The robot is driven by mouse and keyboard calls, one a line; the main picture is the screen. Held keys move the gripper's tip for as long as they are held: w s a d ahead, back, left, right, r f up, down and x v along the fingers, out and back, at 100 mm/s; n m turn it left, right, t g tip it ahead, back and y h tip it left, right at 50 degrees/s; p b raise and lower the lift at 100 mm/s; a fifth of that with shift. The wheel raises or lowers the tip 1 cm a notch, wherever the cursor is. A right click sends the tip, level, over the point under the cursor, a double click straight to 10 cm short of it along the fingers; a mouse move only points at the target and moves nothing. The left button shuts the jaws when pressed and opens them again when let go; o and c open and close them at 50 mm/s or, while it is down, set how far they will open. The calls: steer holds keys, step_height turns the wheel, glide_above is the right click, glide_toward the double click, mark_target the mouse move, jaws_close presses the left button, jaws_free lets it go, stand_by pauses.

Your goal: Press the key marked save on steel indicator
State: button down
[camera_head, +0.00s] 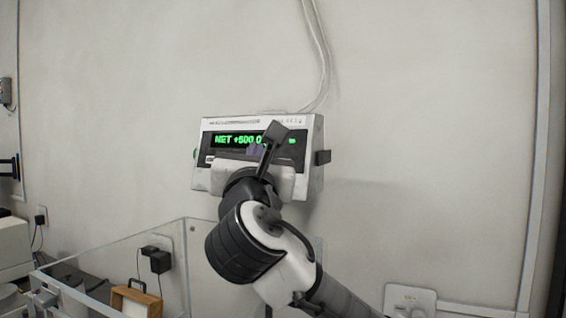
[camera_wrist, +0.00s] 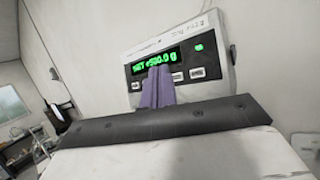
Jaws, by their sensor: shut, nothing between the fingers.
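The steel indicator (camera_head: 208,170) is a pale box mounted on the wall, with a dark front panel and a green display reading NET +500.0, followed by a g in the wrist view. It also fills the upper middle of the wrist view (camera_wrist: 218,57). A row of small light keys runs below the display, one of them just right of the fingers (camera_wrist: 196,73). Their markings are too small to read. My gripper (camera_head: 255,151) is shut and empty, its purple fingertips (camera_wrist: 159,70) in front of the key row and hiding part of it. I cannot tell whether they touch the panel.
A clear-walled enclosure (camera_head: 85,258) stands below and left of the indicator. Black plug adapters (camera_head: 160,262) and a wooden-framed box (camera_head: 136,300) are there too. A cable (camera_head: 325,60) runs up the wall above the indicator.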

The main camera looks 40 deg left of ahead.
steer(key=shift+s+d, duration=0.1)
steer(key=w+a+f, duration=0.2)
steer(key=w, duration=0.6)
steer(key=shift+w+f+b, duration=0.15)
steer(key=shift+f+b, duration=0.1)
steer(key=shift+b, duration=0.05)
steer(key=shift+w, duration=0.1)
stand_by(1.9)
steer(key=shift+w+a+f, duration=0.1)
steer(key=shift+w, duration=0.2)
steer(key=shift+w+a+f, duration=0.1)
steer(key=shift+w, duration=0.25)
stand_by(0.6)
steer(key=shift+s, duration=0.15)
stand_by(0.3)
steer(key=shift+s+d+r, duration=0.2)
steer(key=shift+s, duration=0.4)
